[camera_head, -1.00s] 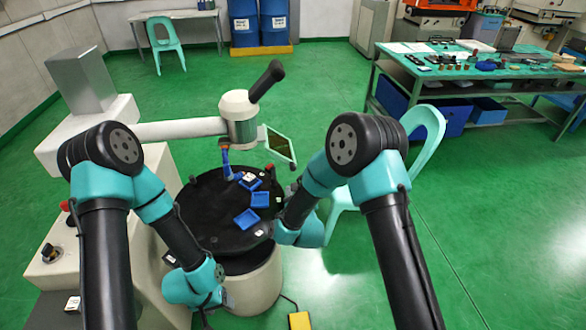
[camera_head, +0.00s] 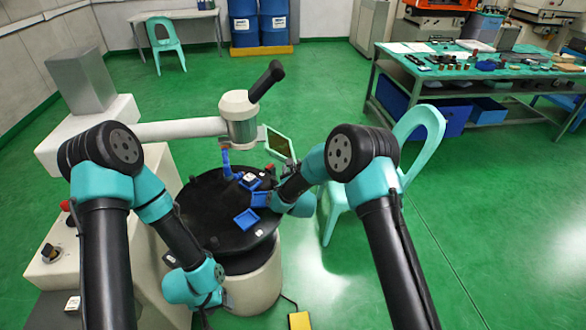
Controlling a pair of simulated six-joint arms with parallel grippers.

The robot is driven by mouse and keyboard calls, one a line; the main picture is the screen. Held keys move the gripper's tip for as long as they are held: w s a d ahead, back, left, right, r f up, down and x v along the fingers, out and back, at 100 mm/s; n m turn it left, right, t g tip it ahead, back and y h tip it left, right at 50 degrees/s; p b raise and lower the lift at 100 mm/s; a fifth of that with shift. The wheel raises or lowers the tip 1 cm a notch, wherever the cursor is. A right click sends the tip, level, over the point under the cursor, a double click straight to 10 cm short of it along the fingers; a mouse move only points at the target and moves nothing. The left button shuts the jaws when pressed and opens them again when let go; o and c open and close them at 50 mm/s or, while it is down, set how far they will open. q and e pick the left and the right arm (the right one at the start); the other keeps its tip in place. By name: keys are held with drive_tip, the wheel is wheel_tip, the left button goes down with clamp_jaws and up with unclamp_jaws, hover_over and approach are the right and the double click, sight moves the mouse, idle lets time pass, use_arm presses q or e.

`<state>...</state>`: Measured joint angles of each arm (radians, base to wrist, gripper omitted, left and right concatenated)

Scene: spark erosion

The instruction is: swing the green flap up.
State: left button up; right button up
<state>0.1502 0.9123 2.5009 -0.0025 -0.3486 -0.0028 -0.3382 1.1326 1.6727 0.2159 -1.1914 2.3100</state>
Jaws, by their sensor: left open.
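My right arm's wrist (camera_head: 292,203) is at the table's right edge, below the flap.
The round black table (camera_head: 205,215) carries blue trays (camera_head: 246,219) and small parts. A blue upright piece (camera_head: 226,164) stands under the machine head. A pale green chair (camera_head: 335,208) is close to my right arm. A yellow pedal (camera_head: 299,320) lies on the floor.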

clamp_jaws()
idle(0.3)
idle(0.3)
